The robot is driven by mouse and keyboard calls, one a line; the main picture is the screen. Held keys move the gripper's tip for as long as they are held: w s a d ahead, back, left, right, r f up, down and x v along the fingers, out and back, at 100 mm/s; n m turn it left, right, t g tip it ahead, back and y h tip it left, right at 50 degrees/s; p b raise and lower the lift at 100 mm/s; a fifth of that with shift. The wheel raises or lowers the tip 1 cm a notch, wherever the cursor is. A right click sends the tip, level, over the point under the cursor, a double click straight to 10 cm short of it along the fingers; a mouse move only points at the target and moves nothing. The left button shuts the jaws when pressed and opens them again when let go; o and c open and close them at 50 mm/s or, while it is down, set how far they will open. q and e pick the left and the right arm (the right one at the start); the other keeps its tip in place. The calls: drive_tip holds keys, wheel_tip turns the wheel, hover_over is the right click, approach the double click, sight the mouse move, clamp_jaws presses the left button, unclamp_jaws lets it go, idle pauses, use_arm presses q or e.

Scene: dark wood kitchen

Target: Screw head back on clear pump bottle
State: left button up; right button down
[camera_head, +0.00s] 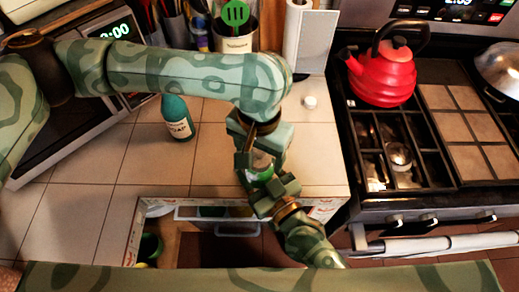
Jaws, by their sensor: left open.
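A clear bottle (261,163) with green at its lower part is between my two grippers near the counter's front edge. Most of it is hidden by the fingers, and I cannot make out its pump head. My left gripper (260,157) reaches down from above, open, with its fingers on either side of the bottle's upper part. My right gripper (271,187) comes up from below, its fingers at the bottle's green lower part. I cannot tell whether they are closed on it.
A teal soap bottle (177,117) stands on the tiled counter at left. A small white round object (310,102) lies right of my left arm. A paper towel roll (305,40) and utensil pot (236,36) stand behind. A red kettle (383,75) sits on the stove. An open drawer (160,213) is below.

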use_arm(q)
drive_tip(key=c, duration=1.2)
drive_tip(key=m, duration=2.2)
drive_tip(key=o, duration=1.2)
drive_tip(key=shift+s, duration=0.1)
drive_tip(key=shift+c, duration=0.2)
wheel_tip(320, 180, up, 12)
drive_tip(key=shift+f, duration=0.1)
